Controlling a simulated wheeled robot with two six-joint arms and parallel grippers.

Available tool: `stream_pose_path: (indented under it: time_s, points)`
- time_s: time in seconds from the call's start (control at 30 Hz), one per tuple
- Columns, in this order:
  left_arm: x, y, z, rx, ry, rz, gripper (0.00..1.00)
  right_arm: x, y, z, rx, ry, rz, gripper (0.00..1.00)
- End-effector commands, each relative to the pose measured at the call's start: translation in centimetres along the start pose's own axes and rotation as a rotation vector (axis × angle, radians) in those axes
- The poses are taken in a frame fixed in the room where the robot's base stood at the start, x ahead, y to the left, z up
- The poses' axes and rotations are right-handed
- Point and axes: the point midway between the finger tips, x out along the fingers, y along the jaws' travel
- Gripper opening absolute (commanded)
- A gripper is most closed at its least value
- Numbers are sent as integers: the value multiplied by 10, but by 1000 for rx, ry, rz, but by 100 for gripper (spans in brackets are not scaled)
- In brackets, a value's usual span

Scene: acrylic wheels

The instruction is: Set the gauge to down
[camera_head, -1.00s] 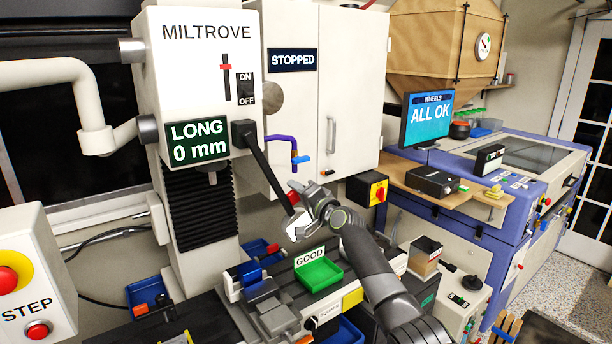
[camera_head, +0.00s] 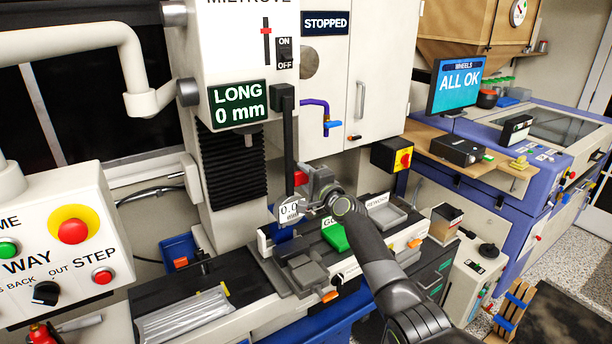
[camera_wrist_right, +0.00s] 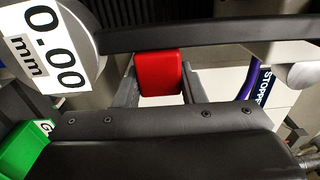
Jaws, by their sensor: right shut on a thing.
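A round white gauge (camera_head: 290,210) reading 0.0 is beside my right gripper in the head view. The wrist view shows its face (camera_wrist_right: 45,48) with 0.00 mm at upper left. I cannot tell what it is fixed to. A black lever (camera_head: 289,135) hangs nearly straight down from the side of the white MILTROVE machine (camera_head: 225,60). Its red tip (camera_head: 300,178) is between the fingers of my right gripper (camera_head: 307,184). In the wrist view the red tip (camera_wrist_right: 160,72) fills the gap between the fingers. My left gripper is not in view.
The sign (camera_head: 238,105) reads LONG 0 mm. Below are a grey vise (camera_head: 305,275), a green tray (camera_head: 336,238) and a grey tray (camera_head: 388,215). A button panel (camera_head: 65,245) stands at left. A blue-sided machine (camera_head: 490,215) stands at right.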

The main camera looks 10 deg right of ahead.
Motion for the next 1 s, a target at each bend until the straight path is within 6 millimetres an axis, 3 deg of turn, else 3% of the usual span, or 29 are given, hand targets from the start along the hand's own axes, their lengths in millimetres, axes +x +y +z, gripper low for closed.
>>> stream_pose_path:
  time_s: [0.23, 0.27, 0.43, 0.77, 1.0]
  points:
    - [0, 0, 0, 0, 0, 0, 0, 0, 5, 3, 17, -5, 8, 0]
    - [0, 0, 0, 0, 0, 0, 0, 0, 6, 3, 17, -5, 8, 38]
    - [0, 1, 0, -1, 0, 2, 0, 0, 4, 2, 13, -4, 6, 58]
    - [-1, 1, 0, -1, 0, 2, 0, -2, 2, 1, 8, -2, 3, 58]
    - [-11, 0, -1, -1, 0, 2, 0, -20, 0, 1, 7, -3, 2, 58]
